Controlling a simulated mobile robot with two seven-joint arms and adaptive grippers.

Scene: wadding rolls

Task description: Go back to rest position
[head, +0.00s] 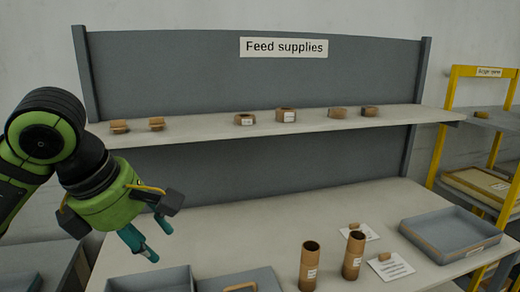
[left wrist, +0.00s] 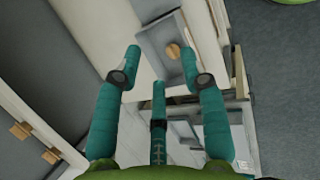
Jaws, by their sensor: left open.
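My left gripper (head: 158,243) hangs at the left of the head view, above the front left of the table and over a grey tray (head: 150,283). Its teal fingers are spread and empty. In the left wrist view the fingers (left wrist: 160,62) also stand apart with nothing between them. Two brown cardboard tubes, one (head: 308,268) and another (head: 353,257), stand upright on the table to the right, well apart from the gripper. My right gripper is not in view.
A raised shelf (head: 210,132) holds several small brown pieces under a "Feed supplies" sign (head: 284,47). A blue-grey tray (head: 450,238) lies at the table's right. White cards (head: 390,268) lie by the tubes. A yellow-framed rack (head: 447,110) stands at right. The table's middle is clear.

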